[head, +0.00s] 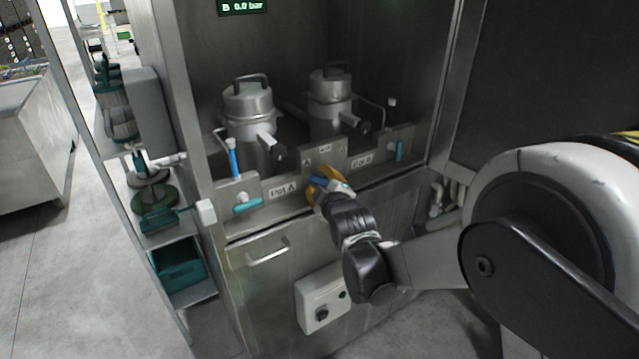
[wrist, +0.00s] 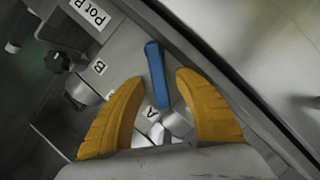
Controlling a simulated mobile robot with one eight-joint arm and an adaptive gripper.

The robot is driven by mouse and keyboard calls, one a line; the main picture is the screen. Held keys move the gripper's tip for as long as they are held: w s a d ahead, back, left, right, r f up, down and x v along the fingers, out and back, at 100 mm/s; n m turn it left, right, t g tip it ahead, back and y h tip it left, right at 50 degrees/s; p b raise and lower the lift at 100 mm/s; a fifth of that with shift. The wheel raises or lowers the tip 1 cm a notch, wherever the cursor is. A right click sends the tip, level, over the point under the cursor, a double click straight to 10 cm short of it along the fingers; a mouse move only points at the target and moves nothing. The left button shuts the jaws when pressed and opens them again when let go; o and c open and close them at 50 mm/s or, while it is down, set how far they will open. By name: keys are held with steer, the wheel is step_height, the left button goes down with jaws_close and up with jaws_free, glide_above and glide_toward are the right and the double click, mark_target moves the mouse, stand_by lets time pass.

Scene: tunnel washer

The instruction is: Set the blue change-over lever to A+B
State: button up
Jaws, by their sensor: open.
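The blue change-over lever (wrist: 156,75) shows in the wrist view as a flat blue bar between the fingers of my gripper (wrist: 160,82). Grey metal shows on both sides of the bar, so the fingers are apart and not closed on it. Labels A (wrist: 151,114) and B (wrist: 98,67) are on the plate near it. In the head view, my gripper (head: 322,187) is at the front panel, below the A, A+B and B labels (head: 325,150), and covers much of the lever (head: 338,177). Which label the lever points to is unclear.
Two metal pots (head: 250,108) (head: 331,95) stand behind the panel. A blue-handled valve (head: 233,158) and a teal handle (head: 247,205) are left of my gripper; another teal handle (head: 399,150) is right. A display (head: 242,6) reads B 0.0 bar. A shelf (head: 165,235) stands left.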

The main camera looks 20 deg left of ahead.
mark_target(328, 180)
jaws_close()
steer(key=shift+r, duration=0.2)
steer(key=shift+w+d+r+m+g+p, duration=0.2)
steer(key=shift+m+g+p, duration=0.1)
steer(key=shift+m+p, duration=0.2)
steer(key=shift+w+d+r+m+g+p, duration=0.1)
steer(key=shift+r+m+g+p, duration=0.1)
steer(key=shift+m+g+p, duration=0.3)
steer(key=shift+w+d+r+m+g+y+p, duration=0.2)
steer(key=shift+w+d+m+g+y+p, duration=0.15)
steer(key=shift+m, duration=0.5)
steer(key=shift+w+d+r+m+g+y+p, duration=0.2)
steer(key=shift+w+m+g+y, duration=0.15)
steer(key=shift+m, duration=0.5)
steer(key=shift+f, duration=0.1)
jaws_free()
